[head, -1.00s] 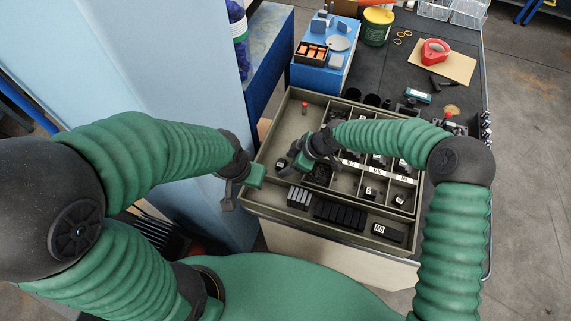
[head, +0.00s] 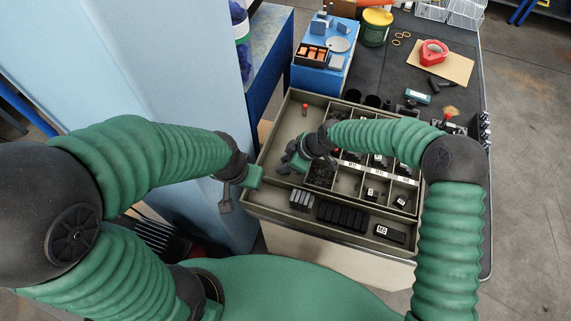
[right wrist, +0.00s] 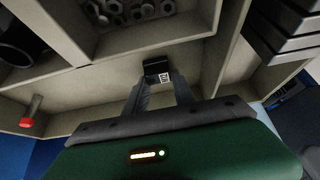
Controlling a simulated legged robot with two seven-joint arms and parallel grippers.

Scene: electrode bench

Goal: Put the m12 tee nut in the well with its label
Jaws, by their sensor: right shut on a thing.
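My right gripper (head: 288,165) is over the left open part of the grey tray (head: 257,196). In the right wrist view its fingers (right wrist: 159,86) are shut on a small black tee nut (right wrist: 155,66) with a white label, too small to read surely. In the head view the gripper hides the nut. The wells with white labels, such as this well (head: 346,183), are in the tray's right part, partly under my right arm. My left gripper (head: 226,200) is outside the tray at its left edge; its jaw opening is unclear.
Grey blocks (head: 301,200), a row of black blocks (head: 342,215) and a labelled black block (head: 390,233) lie along the tray's front. A red-topped peg (head: 305,109) stands at the back left. Dividers (right wrist: 150,42) rise beside the gripper. The tray's left floor has free room.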

